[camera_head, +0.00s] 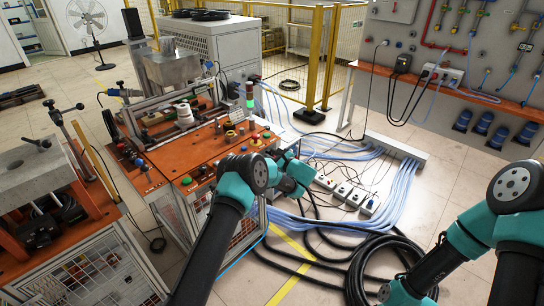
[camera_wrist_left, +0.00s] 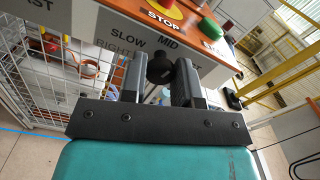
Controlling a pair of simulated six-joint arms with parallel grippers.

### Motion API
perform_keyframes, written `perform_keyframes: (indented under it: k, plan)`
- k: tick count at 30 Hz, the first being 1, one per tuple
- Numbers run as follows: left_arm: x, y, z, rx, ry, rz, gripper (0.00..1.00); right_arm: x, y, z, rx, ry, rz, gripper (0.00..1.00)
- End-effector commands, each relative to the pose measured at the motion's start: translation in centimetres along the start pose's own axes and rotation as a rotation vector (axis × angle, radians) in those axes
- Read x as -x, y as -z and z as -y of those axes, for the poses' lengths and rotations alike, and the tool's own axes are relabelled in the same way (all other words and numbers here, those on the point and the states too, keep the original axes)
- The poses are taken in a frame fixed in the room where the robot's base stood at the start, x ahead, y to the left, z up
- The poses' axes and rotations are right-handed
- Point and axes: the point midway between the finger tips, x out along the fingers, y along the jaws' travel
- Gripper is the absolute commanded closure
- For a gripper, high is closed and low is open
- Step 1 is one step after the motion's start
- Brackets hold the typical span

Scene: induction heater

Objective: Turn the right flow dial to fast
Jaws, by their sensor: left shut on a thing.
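The right flow dial (camera_wrist_left: 159,68) is a small black knob on the pale front panel of the machine, in the left wrist view. Labels SLOW, MID and part of RIGHT are readable around it. The dial's FAST mark is hidden or unreadable, and I cannot tell where its pointer stands. My left gripper (camera_wrist_left: 160,84) is shut on the dial, one dark finger on each side. In the head view my left wrist hides the dial at the machine's front right corner.
A red STOP button (camera_wrist_left: 165,8) and a green button (camera_wrist_left: 209,28) sit on the orange top just above the dial. A white wire cage (camera_wrist_left: 50,85) is below the panel. Black hoses (camera_head: 385,265) and power strips (camera_head: 345,192) lie on the floor right of the machine.

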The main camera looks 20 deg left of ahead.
Motion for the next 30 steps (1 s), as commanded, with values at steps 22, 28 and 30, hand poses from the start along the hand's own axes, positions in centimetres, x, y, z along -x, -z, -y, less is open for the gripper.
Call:
perform_keyframes:
  k: [22,28,30]
  plan:
    - [0.01,0.00,-0.10,-0.665,0.000,0.000,0.95,0.00,0.00,0.00,0.000,0.000,0.000,0.57]
    - [0.01,-0.01,-0.11,-0.782,0.000,0.000,0.95,0.00,0.00,0.00,0.000,0.000,0.000,0.57]
    - [0.01,-0.01,-0.11,-0.809,0.000,0.000,0.95,0.00,0.00,0.00,0.000,0.000,0.000,0.57]
